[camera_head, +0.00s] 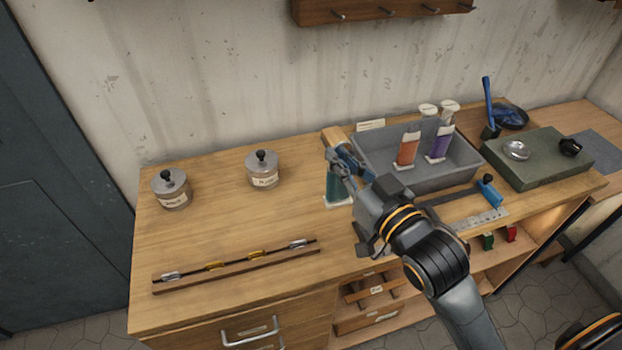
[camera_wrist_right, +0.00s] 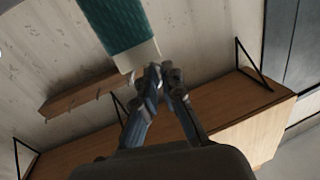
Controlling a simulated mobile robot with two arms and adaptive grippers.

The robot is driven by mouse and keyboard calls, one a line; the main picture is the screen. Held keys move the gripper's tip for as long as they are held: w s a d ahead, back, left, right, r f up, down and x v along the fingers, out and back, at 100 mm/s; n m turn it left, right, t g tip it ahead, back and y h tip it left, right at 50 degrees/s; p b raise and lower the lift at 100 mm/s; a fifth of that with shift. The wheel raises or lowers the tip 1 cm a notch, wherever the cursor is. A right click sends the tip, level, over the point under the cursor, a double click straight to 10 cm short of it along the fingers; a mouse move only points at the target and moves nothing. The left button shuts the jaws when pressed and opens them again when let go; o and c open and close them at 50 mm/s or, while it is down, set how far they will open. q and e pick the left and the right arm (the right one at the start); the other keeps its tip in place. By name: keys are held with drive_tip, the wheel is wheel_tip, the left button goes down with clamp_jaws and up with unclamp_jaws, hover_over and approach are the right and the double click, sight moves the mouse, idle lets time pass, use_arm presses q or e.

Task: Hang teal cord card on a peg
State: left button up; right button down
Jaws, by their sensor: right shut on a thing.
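The teal cord card (camera_head: 338,188) is wound in teal with a pale end, and it also shows in the wrist view (camera_wrist_right: 117,24). My right gripper (camera_head: 341,168) is shut on the card's pale end, which lies between the fingertips in the wrist view (camera_wrist_right: 157,78). In the head view the gripper and arm partly cover the card, above the bench left of the grey bin. The peg rail (camera_head: 410,10) is on the wall at the top of the head view, with several small metal pegs. No card is visible on the pegs in view. My left gripper is out of view.
The grey bin (camera_head: 372,165) holds an orange card (camera_head: 407,150), a purple card (camera_head: 440,145) and white-topped ones. Two lidded jars (camera_head: 172,190) (camera_head: 263,172) stand at the left. A strip with metal clips (camera_head: 235,264) lies in front. The bench's left middle is clear.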

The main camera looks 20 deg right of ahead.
drive_tip(key=w+f+b, duration=0.2)
drive_tip(key=shift+w+d+b, duration=0.15)
drive_tip(key=shift+d+b, duration=0.15)
use_arm(q)
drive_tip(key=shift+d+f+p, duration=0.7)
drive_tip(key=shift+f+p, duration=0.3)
drive_tip(key=shift+p, duration=0.05)
use_arm(e)
drive_tip(key=w+f, duration=1)
drive_tip(key=shift+a+f, duration=0.2)
drive_tip(key=shift+a, duration=0.05)
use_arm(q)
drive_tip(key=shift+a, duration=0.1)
use_arm(e)
drive_tip(key=shift+w+f, duration=0.1)
drive_tip(key=shift+f, duration=0.05)
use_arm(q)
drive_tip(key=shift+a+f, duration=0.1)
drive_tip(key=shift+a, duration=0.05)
use_arm(e)
drive_tip(key=c, duration=1.5)
unclamp_jaws()
